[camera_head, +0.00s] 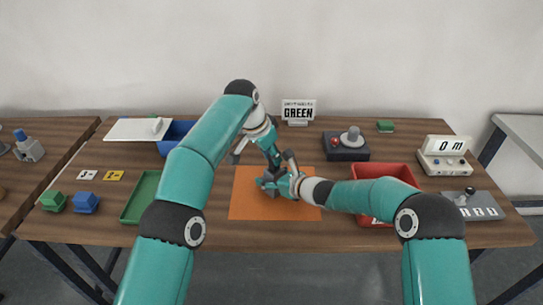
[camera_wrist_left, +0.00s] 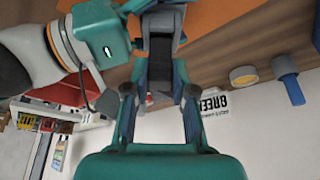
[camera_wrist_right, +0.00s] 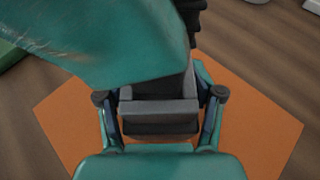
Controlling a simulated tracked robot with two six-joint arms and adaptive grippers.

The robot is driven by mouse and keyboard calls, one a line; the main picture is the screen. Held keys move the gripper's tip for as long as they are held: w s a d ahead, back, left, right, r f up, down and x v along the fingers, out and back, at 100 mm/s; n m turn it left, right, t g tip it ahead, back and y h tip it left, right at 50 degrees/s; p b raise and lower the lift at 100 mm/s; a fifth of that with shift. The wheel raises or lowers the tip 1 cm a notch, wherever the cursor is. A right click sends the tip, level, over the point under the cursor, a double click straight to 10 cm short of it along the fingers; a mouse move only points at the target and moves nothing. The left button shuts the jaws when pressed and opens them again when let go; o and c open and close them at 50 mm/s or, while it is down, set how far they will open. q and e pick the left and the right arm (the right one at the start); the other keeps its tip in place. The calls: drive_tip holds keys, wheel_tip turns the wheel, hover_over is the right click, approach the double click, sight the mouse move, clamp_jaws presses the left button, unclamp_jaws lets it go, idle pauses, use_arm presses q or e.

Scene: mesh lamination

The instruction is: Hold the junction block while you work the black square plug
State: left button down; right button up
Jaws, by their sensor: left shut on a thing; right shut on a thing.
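The grey junction block (camera_head: 277,190) sits over the orange mat (camera_head: 243,207) at the table's middle, partly covered by my grippers. My right gripper (camera_head: 272,184) comes in from the right and is shut on the block. In the right wrist view the block (camera_wrist_right: 160,110) lies between both fingers (camera_wrist_right: 160,98). My left gripper (camera_head: 272,160) reaches down from above, close over the block. In the left wrist view its fingers (camera_wrist_left: 160,92) are shut around a dark piece (camera_wrist_left: 160,62), which looks like the black square plug.
A red bin (camera_head: 412,176) stands right of the mat, a green tray (camera_head: 141,196) left of it. A joystick box (camera_head: 345,153) and a GREEN sign (camera_head: 298,109) stand behind. Green and blue blocks lie far left. A display box (camera_head: 446,158) and switch panel (camera_head: 484,207) stand far right.

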drive_tip(key=shift+s+f, duration=0.15)
drive_tip(key=shift+f, duration=0.2)
drive_tip(key=o, duration=1.8)
drive_tip(key=shift+r, duration=0.2)
drive_tip(key=v, duration=1)
drive_tip(key=shift+d+r, duration=0.1)
drive_tip(key=shift+d, duration=0.15)
drive_tip(key=shift+s+d+r, duration=0.2)
drive_tip(key=shift+s+d, duration=0.15)
drive_tip(key=shift+s, duration=0.15)
